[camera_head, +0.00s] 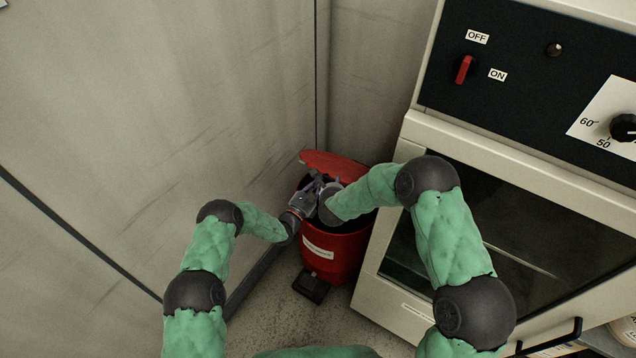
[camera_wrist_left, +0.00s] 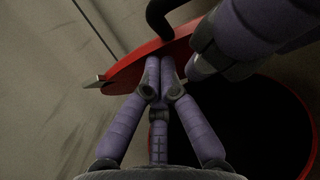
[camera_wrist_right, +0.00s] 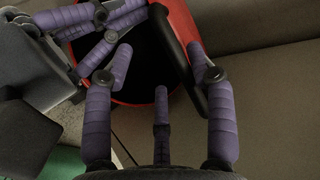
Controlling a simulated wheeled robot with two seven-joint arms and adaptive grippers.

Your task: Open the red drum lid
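The red drum (camera_head: 345,262) stands on the floor in the corner, with its dark interior showing. Its red lid (camera_head: 335,163) is raised at the back of the opening, and also shows in the left wrist view (camera_wrist_left: 125,72). My left gripper (camera_head: 312,184) is at the opening; in the left wrist view its fingertips (camera_wrist_left: 160,72) are together against or just in front of the lid's edge. In the head view, the arms partly hide both grippers and the opening.
A white-framed oven-like cabinet (camera_head: 395,292) with a dark panel stands close on the drum's right. A grey wall (camera_head: 160,120) is at left and behind. A black pedal (camera_head: 311,287) sits at the drum's front foot. Some floor (camera_head: 285,325) is clear in front.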

